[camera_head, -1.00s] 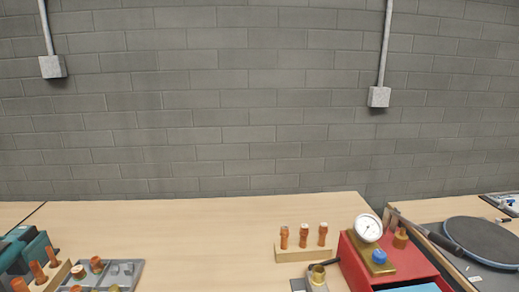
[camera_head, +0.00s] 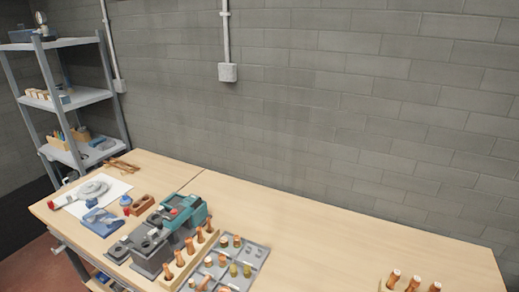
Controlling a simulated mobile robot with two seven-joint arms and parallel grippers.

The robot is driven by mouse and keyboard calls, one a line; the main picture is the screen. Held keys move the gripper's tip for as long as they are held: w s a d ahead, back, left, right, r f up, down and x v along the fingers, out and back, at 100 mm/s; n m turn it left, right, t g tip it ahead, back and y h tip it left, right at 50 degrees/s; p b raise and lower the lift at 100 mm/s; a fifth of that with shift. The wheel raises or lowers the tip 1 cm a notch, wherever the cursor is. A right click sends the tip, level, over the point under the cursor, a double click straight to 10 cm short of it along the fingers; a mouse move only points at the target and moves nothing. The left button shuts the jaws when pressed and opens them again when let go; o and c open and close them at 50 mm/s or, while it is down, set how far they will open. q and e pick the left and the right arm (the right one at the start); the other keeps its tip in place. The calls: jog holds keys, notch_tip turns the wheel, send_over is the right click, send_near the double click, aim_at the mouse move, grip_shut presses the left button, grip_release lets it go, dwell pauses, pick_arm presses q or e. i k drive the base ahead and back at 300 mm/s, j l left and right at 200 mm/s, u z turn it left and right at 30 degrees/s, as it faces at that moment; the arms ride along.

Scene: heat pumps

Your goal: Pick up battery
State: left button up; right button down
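I cannot make out for certain which thing is the battery. A teal and dark grey device (camera_head: 187,212) with a red spot on top sits left of the middle of the wooden table. Dark grey blocky parts (camera_head: 150,252) stand against its near-left side, and a smaller grey piece (camera_head: 118,250) lies left of them. Any of these may be or hold the battery; they are too small to tell. Neither of my grippers is in view, and nothing is seen being held.
A wooden rack (camera_head: 190,263) with copper fittings and a grey fittings tray (camera_head: 229,263) stand right of the device. A blue item (camera_head: 101,221), wooden block (camera_head: 143,204) and white sheet (camera_head: 72,208) lie left. Grey shelves (camera_head: 80,98) stand far left. The table's right-middle (camera_head: 320,245) is clear.

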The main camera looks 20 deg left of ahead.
aim_at(195, 201)
jog(key=u, duration=1.2)
